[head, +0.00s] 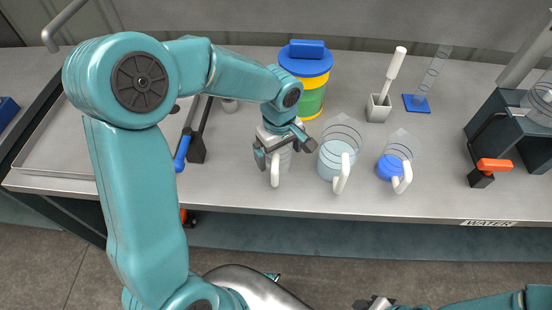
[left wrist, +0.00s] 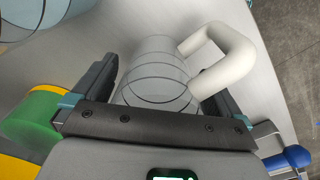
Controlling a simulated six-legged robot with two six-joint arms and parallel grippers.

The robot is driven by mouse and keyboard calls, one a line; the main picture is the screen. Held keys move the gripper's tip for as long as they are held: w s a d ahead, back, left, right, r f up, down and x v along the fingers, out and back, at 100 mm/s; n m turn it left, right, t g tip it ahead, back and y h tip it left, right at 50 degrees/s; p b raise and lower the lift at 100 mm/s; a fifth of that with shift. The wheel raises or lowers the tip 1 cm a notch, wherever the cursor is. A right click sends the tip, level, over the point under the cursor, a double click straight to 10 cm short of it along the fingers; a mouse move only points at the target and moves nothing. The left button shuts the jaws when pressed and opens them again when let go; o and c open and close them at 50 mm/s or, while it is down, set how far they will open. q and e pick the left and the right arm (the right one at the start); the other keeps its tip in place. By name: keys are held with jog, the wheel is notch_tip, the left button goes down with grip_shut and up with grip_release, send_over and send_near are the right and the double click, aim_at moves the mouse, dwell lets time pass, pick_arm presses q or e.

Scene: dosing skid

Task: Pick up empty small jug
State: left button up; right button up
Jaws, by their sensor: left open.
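The empty small jug (head: 281,163) is clear with dark ring lines and a white handle. It stands near the front edge of the steel bench, partly hidden under my left gripper (head: 285,150). In the left wrist view the jug (left wrist: 158,72) lies between the two open fingers, with its handle towards the right finger. I cannot tell whether either finger touches it. My right gripper (head: 374,303) shows only in part at the bottom of the head view, below the bench, and its jaws are unclear.
A larger jug with pale liquid (head: 333,160) stands close on the right, then a jug with blue liquid (head: 389,166). A blue-lidded yellow and green container (head: 307,80) stands behind. A blue-handled valve (head: 182,153) is left. A cylinder (head: 425,88) stands at the back.

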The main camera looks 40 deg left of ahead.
pick_arm(q)
jog(key=c, duration=0.9)
jog(key=shift+w, duration=0.1)
